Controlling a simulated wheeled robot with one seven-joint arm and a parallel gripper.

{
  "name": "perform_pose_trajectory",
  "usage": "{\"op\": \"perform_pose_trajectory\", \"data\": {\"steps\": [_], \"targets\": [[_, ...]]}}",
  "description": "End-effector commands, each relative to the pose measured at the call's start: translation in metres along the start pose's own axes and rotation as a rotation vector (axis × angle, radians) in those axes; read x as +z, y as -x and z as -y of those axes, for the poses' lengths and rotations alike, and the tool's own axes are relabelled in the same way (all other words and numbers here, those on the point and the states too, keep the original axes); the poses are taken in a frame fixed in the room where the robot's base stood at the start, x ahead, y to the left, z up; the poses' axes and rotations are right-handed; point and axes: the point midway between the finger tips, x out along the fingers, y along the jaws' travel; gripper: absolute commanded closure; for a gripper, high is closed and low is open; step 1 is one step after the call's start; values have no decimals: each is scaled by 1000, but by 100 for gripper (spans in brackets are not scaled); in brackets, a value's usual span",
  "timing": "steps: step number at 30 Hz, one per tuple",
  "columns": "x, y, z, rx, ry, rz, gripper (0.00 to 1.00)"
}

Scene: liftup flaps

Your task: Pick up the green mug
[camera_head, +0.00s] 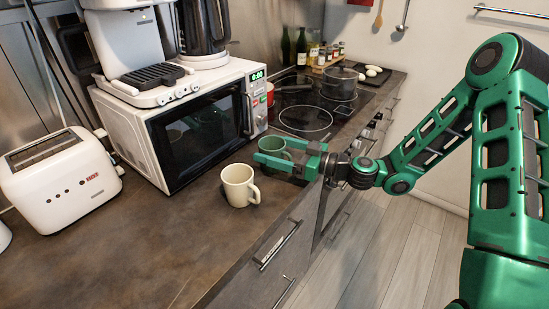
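The green mug (271,145) stands on the dark counter in front of the microwave's right end. My gripper (272,153) reaches in from the right, low over the counter, with its fingers apart. The near finger passes in front of the mug and hides its lower part. The far finger ends by the mug's right side. I cannot tell whether either finger touches it.
A cream mug (238,184) stands close by, nearer the counter's front edge. The white microwave (205,120) carries a coffee machine (130,45). A white toaster (60,178) is at left. A pot (340,82) sits on the stove.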

Motion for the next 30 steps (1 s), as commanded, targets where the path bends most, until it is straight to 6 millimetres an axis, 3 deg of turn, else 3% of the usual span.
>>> {"op": "perform_pose_trajectory", "data": {"steps": [1,6,20,27,30], "targets": [[0,0,0,0,0,0,35],[0,0,0,0,0,0,71],[-10,0,1,-1,3,-2,71],[-42,0,3,-1,7,-2,71],[-54,-14,24,-6,4,-1,71]]}}
